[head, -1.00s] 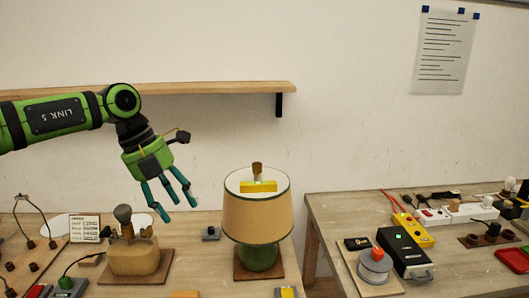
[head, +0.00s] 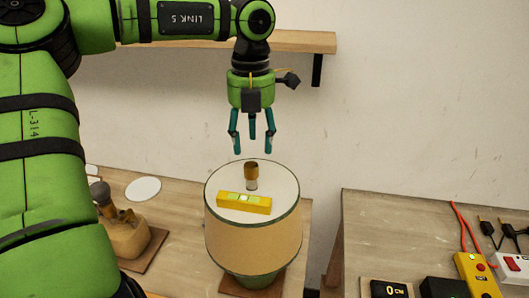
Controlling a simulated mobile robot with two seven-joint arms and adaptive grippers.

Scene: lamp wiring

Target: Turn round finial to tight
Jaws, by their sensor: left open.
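The round finial (head: 251,171) is a small brown knob standing upright at the top middle of the lamp. The lamp has a tan shade (head: 253,238) with a pale top and a green base (head: 250,280). My left gripper (head: 252,148) points straight down just above the finial, with its teal fingers spread open and empty. A small gap shows between the fingertips and the finial. My right gripper is not in view.
A yellow spirit level (head: 244,203) lies on the shade's top, just in front of the finial. A wooden wall shelf (head: 300,41) runs behind my arm. A second table (head: 400,215) at right holds a yellow box (head: 476,272) and cables.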

